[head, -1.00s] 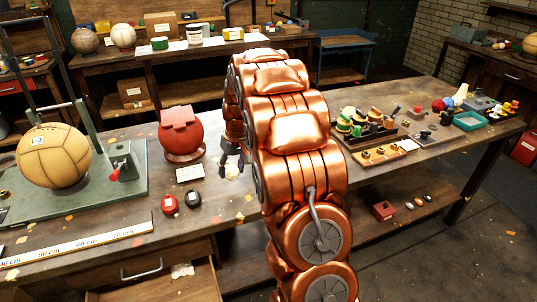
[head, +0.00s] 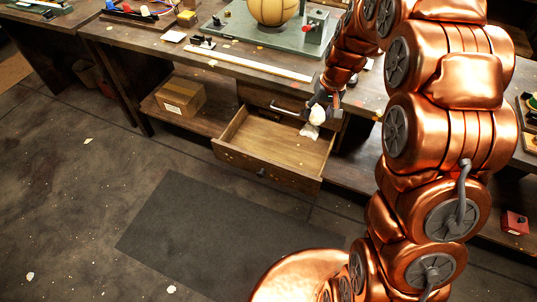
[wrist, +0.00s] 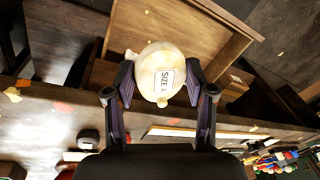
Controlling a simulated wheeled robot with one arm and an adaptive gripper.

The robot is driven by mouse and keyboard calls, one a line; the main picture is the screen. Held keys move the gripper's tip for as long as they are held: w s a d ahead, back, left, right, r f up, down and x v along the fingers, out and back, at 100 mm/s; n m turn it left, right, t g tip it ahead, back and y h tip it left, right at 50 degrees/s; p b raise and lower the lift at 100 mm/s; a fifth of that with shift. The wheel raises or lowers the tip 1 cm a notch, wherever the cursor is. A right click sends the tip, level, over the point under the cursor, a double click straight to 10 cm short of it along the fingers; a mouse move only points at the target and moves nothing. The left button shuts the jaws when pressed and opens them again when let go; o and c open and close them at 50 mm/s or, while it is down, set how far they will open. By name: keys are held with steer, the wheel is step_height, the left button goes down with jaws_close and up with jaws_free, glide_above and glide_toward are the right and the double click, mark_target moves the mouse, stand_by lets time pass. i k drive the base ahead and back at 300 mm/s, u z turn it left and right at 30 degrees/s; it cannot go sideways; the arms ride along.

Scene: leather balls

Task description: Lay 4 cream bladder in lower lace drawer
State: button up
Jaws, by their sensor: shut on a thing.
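A cream bladder (wrist: 160,72) with a "SIZE 4" label sits between the fingers of my gripper (wrist: 161,85) in the wrist view. My gripper (head: 322,100) is shut on it, and the bladder (head: 316,116) hangs at the back right of the open lower drawer (head: 232,152) in the head view. The drawer is pulled out below the bench, and its visible wooden floor is bare. In the wrist view the drawer (wrist: 180,22) lies beyond the bladder. Whether the bladder touches the drawer floor I cannot tell.
A cardboard box (head: 180,97) stands on the shelf left of the drawer. Above are the workbench (head: 215,62), a long ruler (head: 262,67) and a tan ball (head: 273,10) on a green base. A dark mat (head: 220,225) lies on clear floor before the drawer.

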mark_target(257, 148)
steer(key=u, duration=0.4)
steer(key=k, duration=0.95)
steer(key=u, duration=1.3)
steer(key=i, duration=0.9)
steer(key=u, duration=0.45)
steer(key=i, duration=0.9)
steer(key=z, duration=1.15)
steer(key=i, duration=0.55)
steer(key=z, duration=0.65)
